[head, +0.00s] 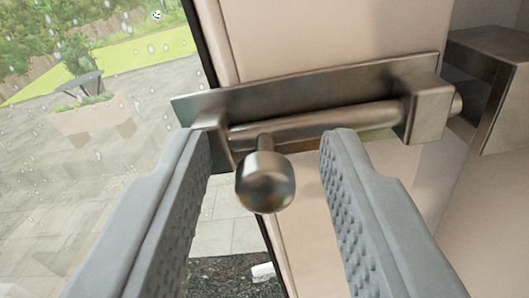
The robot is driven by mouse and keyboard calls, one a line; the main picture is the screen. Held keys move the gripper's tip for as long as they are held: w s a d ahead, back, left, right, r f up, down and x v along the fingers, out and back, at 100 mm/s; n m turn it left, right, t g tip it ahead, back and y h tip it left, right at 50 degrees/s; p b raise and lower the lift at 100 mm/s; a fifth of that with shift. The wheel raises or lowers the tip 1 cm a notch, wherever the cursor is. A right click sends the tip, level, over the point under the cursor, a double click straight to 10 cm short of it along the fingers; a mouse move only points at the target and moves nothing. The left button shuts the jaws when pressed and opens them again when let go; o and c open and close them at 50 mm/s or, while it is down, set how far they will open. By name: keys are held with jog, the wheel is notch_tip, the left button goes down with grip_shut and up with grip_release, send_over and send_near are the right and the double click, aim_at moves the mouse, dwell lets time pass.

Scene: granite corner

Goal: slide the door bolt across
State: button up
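The door bolt is a metal rod (318,122) on a long metal backplate (300,88), held by a bracket at each end. Its round knob (266,183) sticks out toward me near the left bracket. The rod's right tip (456,104) pokes a little past the right bracket. A metal keeper (490,82) stands further right, with a gap between it and the tip. My gripper (268,148) is open, its grey ridged fingers on either side of the knob. Space shows between the knob and each finger.
The bolt sits on a beige door (318,38). A rain-spotted glass pane (110,130) is at the left, with paving and a planter (92,115) beyond it. A beige frame or wall is at the right behind the keeper. A small white object (262,272) shows low down.

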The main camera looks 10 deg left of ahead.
aim_at(368, 125)
grip_shut()
jog(key=shift+d, duration=0.1)
jog(key=d, duration=0.3)
jog(key=shift+w+d, duration=0.15)
jog(key=shift+d, duration=0.1)
grip_release()
jog(key=shift+d, duration=0.15)
